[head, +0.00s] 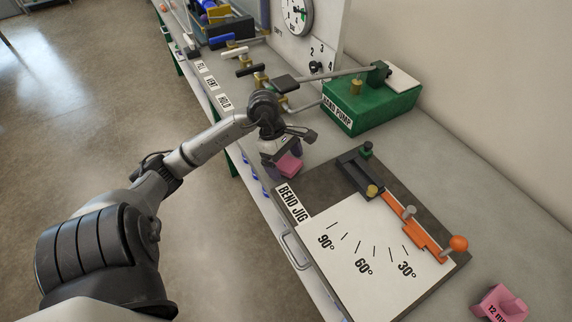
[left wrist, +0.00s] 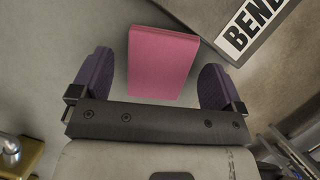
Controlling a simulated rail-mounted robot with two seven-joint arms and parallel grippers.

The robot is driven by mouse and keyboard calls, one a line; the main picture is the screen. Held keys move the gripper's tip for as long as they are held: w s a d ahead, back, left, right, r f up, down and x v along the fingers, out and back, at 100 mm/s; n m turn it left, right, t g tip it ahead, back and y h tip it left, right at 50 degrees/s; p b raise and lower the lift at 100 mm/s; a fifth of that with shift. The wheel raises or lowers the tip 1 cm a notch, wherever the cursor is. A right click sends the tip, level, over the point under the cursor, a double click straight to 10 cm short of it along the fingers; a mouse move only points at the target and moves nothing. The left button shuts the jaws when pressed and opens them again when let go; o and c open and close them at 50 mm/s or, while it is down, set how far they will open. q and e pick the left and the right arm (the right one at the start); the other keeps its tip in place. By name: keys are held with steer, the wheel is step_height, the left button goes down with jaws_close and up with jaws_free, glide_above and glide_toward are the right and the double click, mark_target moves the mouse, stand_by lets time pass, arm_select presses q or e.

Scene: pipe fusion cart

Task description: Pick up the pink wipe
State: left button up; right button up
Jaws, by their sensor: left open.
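The pink wipe (head: 289,166) is a small folded pink pad on the grey bench top, just left of the bend jig board. In the left wrist view the wipe (left wrist: 162,64) lies between two dark purple fingers. My left gripper (head: 281,166) is over the wipe and partly covers it in the head view. In the left wrist view my left gripper (left wrist: 156,80) is open, with a gap between each finger and the wipe. My right gripper is in neither view.
The bend jig (head: 391,272) with its orange lever lies right of the wipe. A green hand pump (head: 372,108) and several valve handles stand behind. A pink block marked 12 (head: 499,304) sits at the bottom right. Bench top between pump and jig is clear.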

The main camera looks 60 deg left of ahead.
arm_select(q)
steer(key=shift+c, duration=0.3)
steer(key=c, duration=0.9)
steer(key=shift+r, duration=0.15)
steer(key=shift+c, duration=0.2)
